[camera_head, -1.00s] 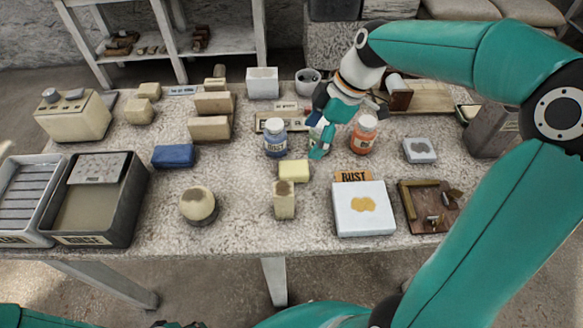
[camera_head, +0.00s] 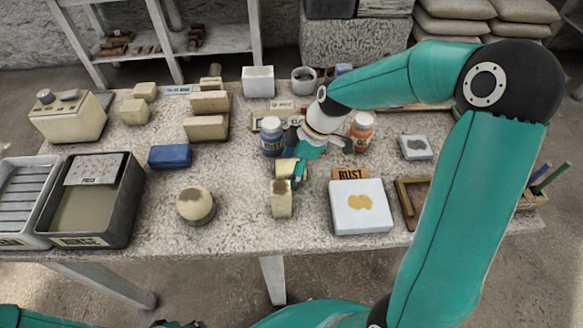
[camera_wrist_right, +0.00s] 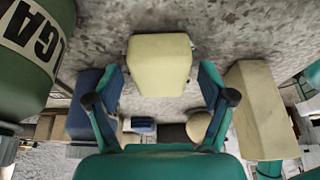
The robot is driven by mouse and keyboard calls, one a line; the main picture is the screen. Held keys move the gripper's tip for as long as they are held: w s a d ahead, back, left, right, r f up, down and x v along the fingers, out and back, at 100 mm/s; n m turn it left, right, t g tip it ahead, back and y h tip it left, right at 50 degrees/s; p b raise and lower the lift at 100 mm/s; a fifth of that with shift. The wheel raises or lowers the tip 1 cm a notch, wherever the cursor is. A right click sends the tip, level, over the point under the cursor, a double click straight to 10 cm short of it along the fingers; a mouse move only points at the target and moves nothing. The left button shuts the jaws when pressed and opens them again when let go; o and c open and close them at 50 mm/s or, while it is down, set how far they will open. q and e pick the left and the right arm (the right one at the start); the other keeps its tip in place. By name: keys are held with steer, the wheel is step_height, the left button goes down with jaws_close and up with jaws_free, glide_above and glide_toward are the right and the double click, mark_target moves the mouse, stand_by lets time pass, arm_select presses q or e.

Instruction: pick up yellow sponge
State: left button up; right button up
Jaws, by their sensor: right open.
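The yellow sponge (camera_head: 286,167) lies on the table near its middle, partly hidden by my right gripper (camera_head: 289,173). In the right wrist view the sponge (camera_wrist_right: 160,62) is a pale yellow block between the two fingers of my right gripper (camera_wrist_right: 160,92). The fingers are spread, with a gap on each side of the sponge, so it is not held. My left gripper does not show clearly in any view.
A tan block with a brown top (camera_head: 281,203) stands just in front of the sponge. A blue bottle (camera_head: 271,138) and an orange bottle (camera_head: 361,131) stand behind.

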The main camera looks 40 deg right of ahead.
mark_target(291, 166)
steer(key=shift+c, duration=0.3)
steer(key=c, duration=0.9)
steer(key=shift+r, duration=0.15)
step_height(291, 166, up, 20)
steer(key=shift+f+p, duration=0.1)
steer(key=shift+p, duration=0.65)
